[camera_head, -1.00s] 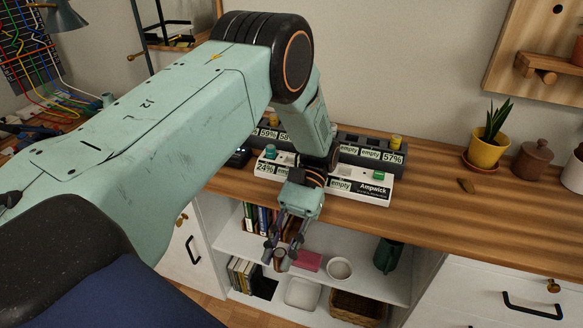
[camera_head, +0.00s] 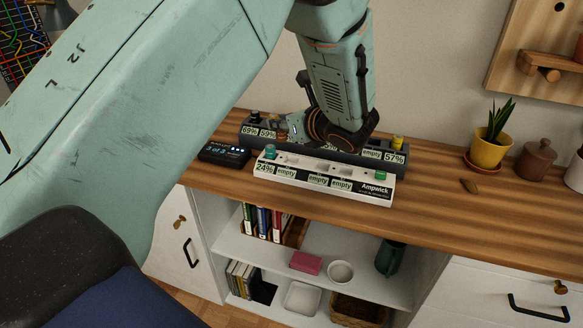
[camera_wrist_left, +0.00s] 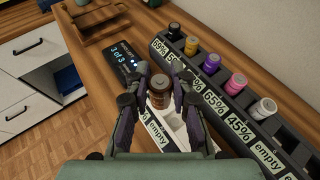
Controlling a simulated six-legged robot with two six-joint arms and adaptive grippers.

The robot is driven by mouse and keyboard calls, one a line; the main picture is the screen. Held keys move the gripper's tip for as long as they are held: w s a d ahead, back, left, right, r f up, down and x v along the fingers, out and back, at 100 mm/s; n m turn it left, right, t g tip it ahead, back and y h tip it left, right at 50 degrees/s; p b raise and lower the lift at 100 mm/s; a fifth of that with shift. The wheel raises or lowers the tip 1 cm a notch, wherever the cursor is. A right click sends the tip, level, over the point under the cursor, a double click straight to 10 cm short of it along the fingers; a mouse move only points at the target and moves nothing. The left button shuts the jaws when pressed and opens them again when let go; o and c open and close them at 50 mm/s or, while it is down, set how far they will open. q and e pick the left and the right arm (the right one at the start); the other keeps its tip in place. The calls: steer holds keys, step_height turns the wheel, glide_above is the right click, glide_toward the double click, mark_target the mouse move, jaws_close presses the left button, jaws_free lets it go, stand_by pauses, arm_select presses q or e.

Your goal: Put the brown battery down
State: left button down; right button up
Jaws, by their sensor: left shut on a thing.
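The brown battery (camera_wrist_left: 159,92) is upright between the fingers of my left gripper (camera_wrist_left: 160,100) in the left wrist view. The gripper is shut on it. In the head view my left gripper (camera_head: 292,130) is over the desk, partly behind its own wrist, and the battery cannot be made out there. Below the battery in the wrist view is the white rack (camera_wrist_left: 157,133) with an "empty" label. In the head view this white rack (camera_head: 325,179) reads "24%", "empty" and "Ampwick"; it holds a teal battery (camera_head: 270,151) and a green one (camera_head: 380,175). My right gripper is not in view.
A dark rack (camera_wrist_left: 222,105) beside the white one holds several batteries: black, yellow, purple, pink and white. A black display (camera_head: 224,153) stands left of the racks. A yellow plant pot (camera_head: 488,153) and a brown jar (camera_head: 534,158) stand at right. Open shelves lie below the desk.

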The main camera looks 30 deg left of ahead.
arm_select(q)
steer(key=shift+m+t, duration=0.6)
steer(key=shift+t, duration=0.1)
steer(key=f, duration=0.3)
steer(key=w+f+b, duration=0.1)
steer(key=f, duration=0.1)
steer(key=w+d+f+b, duration=0.1)
steer(key=f, duration=0.2)
steer(key=shift+w+f, duration=0.2)
steer(key=shift+f, duration=0.1)
steer(key=c, duration=1.4)
jaws_free()
steer(key=shift+f, duration=0.1)
steer(key=shift+c, duration=0.2)
